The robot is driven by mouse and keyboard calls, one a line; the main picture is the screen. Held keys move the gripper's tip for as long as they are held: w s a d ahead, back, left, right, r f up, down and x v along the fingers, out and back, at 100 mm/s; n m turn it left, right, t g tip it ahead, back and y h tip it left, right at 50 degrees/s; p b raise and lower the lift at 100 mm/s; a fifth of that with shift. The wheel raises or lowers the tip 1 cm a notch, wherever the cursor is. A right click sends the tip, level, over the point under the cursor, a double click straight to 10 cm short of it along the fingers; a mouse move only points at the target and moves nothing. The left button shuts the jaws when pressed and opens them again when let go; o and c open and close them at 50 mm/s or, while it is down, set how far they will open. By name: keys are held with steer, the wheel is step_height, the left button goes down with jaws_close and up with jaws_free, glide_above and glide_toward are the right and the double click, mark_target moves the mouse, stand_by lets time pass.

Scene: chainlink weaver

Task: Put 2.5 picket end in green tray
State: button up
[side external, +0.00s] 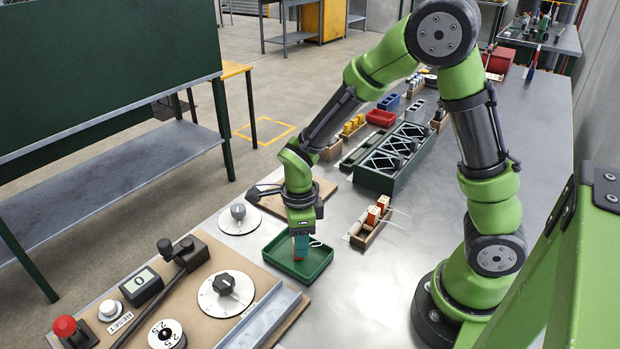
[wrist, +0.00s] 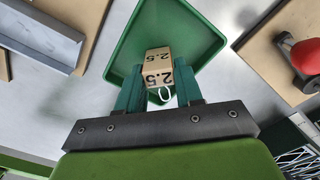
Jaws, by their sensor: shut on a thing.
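The green tray (side external: 322,259) lies on the metal bench in the side view; it also fills the top middle of the wrist view (wrist: 207,30). My gripper (side external: 299,245) points down over the tray. In the wrist view its teal fingers (wrist: 160,92) are shut on the 2.5 picket end (wrist: 158,58), a tan block with "2.5" printed in black on two faces. A small white loop shows below the block. The block is over the tray; I cannot tell whether it touches the tray floor. In the side view the block is mostly hidden by the fingers.
A control board (side external: 190,290) with dials, a lever and a red button lies left of the tray. A wooden holder with orange-topped pieces (side external: 371,220) stands right of it. A dark green rack (side external: 395,160) stands behind. Bare bench lies to the right.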

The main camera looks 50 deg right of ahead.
steer(key=shift+f, duration=0.1)
steer(key=o, duration=1)
step_height(320, 180, up, 11)
steer(key=s+r+n+t, duration=0.2)
steer(key=s+r+n, duration=0.1)
steer(key=n, duration=0.4)
steer(key=s+d+r+n+t+y, duration=0.1)
steer(key=s+r+n+t, duration=0.1)
steer(key=n, duration=0.6)
steer(key=s+r+n+t+y, duration=0.1)
steer(key=s+r+n+t, duration=0.2)
steer(key=n, duration=0.5)
steer(key=shift+v, duration=1.6)
steer(key=shift+w+a+r, duration=0.1)
steer(key=shift+w, duration=0.05)
